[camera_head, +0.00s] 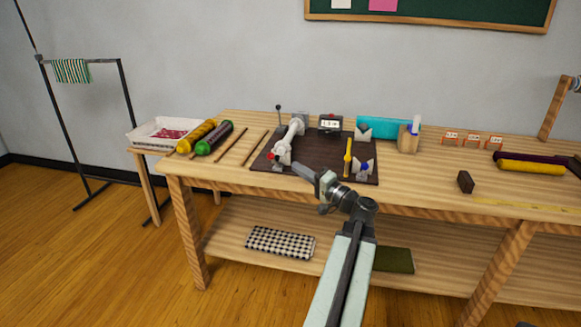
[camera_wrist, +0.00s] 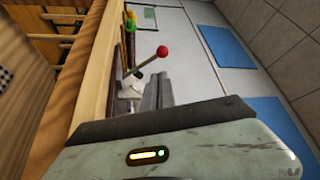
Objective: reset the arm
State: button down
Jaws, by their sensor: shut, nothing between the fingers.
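My gripper (camera_head: 301,170) is shut and empty. In the head view it is at the front edge of the wooden workbench (camera_head: 190,172), pointing left and slightly up, with my arm reaching up from the bottom. Its grey fingers (camera_wrist: 152,95) show together above the pale green housing in the wrist view, with nothing seen between them. A lever with a red knob (camera_wrist: 163,51) shows beyond the fingers in that view. The red knob (camera_head: 271,156) is also seen in the head view on a white and grey device, just left of the gripper tip.
A dark mat (camera_head: 316,160) under the device holds a yellow tool (camera_head: 348,155). Rolls and sticks lie left of it, beside a white tray (camera_head: 140,137). A brown block (camera_head: 465,181) and tags are at right. The lower shelf holds a checked bundle (camera_head: 280,242).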

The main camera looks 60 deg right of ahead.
jog(key=shift+v, duration=0.95)
jog(key=shift+w+d, duration=0.1)
